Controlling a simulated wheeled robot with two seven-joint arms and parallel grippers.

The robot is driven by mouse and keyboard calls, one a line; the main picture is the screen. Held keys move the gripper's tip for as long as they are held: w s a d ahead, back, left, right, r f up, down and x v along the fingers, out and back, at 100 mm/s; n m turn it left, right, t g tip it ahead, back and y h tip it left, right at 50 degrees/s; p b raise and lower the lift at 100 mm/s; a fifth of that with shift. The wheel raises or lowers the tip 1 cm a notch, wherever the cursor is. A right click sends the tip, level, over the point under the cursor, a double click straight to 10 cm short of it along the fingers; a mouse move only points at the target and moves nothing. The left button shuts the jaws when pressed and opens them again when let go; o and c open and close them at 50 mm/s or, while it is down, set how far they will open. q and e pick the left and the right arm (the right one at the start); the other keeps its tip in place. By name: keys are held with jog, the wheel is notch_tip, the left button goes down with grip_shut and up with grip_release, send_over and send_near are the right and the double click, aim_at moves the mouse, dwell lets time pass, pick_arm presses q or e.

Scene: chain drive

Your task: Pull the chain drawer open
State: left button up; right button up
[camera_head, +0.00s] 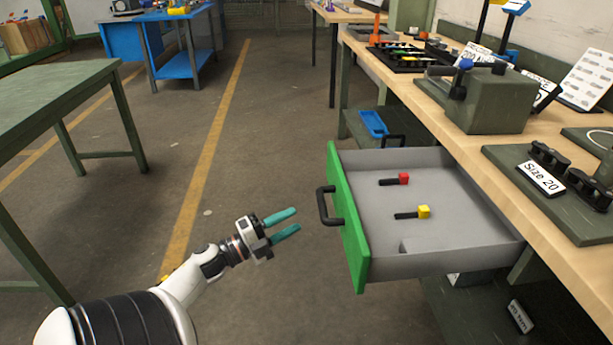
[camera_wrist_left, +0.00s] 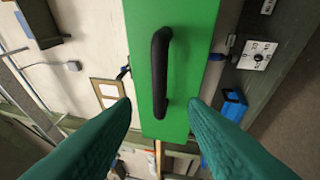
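The drawer (camera_head: 450,240) under the workbench stands pulled out, with a green front (camera_head: 346,225) and a grey inside. Its black handle (camera_head: 325,206) is on the green front, facing my left gripper. My left gripper (camera_head: 288,223) is open and empty, left of the handle and apart from it. In the left wrist view the handle (camera_wrist_left: 160,72) shows ahead, between the two teal fingers (camera_wrist_left: 160,105) and not touched by them. Inside the drawer lie a red-headed black piece (camera_head: 395,180) and a yellow-headed black piece (camera_head: 413,213). My right gripper is not in view.
The wooden workbench (camera_head: 430,85) runs along the right, holding a green-grey block fixture (camera_head: 492,103) and a "Size 20" plate (camera_head: 541,179). A blue tray (camera_head: 373,124) sits on a lower shelf beyond the drawer. The floor (camera_head: 262,130) left of the drawer is clear; a green table (camera_head: 50,105) stands left.

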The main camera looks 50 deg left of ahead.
pick_arm(q)
jog(key=v, duration=0.2)
jog(key=shift+s+a, duration=0.1)
jog(key=shift+s, duration=0.2)
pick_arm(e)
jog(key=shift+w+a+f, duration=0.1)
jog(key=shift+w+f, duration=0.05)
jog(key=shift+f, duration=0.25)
pick_arm(q)
jog(key=shift+w+f, duration=0.1)
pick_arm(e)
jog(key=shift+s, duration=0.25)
